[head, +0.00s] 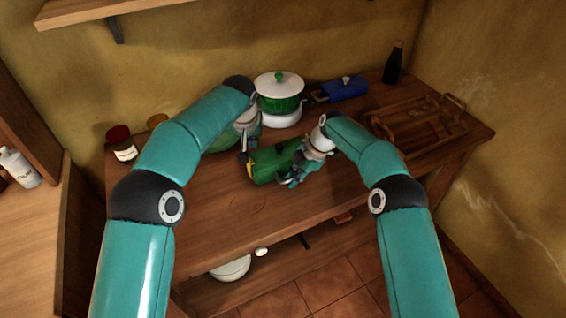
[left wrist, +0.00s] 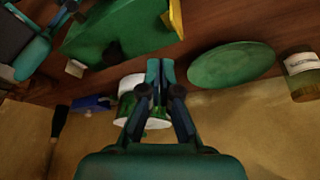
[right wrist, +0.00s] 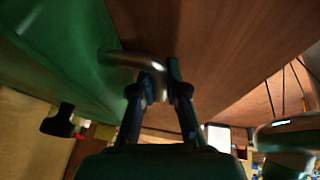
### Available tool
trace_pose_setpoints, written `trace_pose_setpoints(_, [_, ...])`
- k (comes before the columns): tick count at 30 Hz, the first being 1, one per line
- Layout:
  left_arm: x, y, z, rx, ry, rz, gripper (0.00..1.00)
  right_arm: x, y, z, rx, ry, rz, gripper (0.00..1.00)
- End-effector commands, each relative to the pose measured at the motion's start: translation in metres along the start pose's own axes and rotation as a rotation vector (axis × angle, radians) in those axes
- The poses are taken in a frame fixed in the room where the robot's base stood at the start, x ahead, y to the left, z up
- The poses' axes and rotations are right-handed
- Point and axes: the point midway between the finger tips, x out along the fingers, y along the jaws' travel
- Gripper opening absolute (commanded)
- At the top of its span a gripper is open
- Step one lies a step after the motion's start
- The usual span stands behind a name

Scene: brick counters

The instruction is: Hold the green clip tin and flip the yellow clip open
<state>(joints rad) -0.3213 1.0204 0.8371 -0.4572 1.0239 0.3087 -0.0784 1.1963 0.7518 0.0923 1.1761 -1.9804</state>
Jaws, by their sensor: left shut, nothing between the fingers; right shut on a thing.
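The green clip tin (head: 272,164) lies on the wooden counter between my grippers. Its yellow clip (head: 250,170) is on the left end, and shows at the top of the left wrist view (left wrist: 176,18). I cannot tell whether the clip is open. My right gripper (head: 294,178) is shut on a curved metal handle (right wrist: 135,60) at the tin's right side, as the right wrist view shows. My left gripper (head: 243,154) is shut and empty beside the clip end. In the left wrist view its fingertips (left wrist: 158,64) are apart from the tin and clip.
A green pot with a white lid (head: 280,92) stands behind the tin. A green disc (left wrist: 232,63) lies near my left gripper. A blue box (head: 344,88), dark bottle (head: 393,63) and wooden tray (head: 415,124) are at the right. Jars (head: 122,143) stand at the left.

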Motion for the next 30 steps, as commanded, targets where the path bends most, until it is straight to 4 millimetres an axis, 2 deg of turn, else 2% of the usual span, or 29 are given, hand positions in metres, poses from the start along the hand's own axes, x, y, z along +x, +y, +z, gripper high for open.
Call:
trace_pose_setpoints(6, [0.026, -0.001, 0.012, 0.000, -0.004, 0.000, 0.00, 0.000, 0.000, 0.000, 0.000, 0.000, 0.000, 0.00])
trace_pose_setpoints(12, [0.039, 0.000, 0.017, 0.000, -0.002, 0.001, 0.00, 0.000, 0.000, 0.000, 0.000, 0.000, 0.000, 0.00])
trace_pose_setpoints(30, [0.042, 0.000, 0.018, 0.000, -0.001, 0.001, 0.00, 0.000, 0.000, 0.000, 0.000, 0.000, 0.001, 0.00])
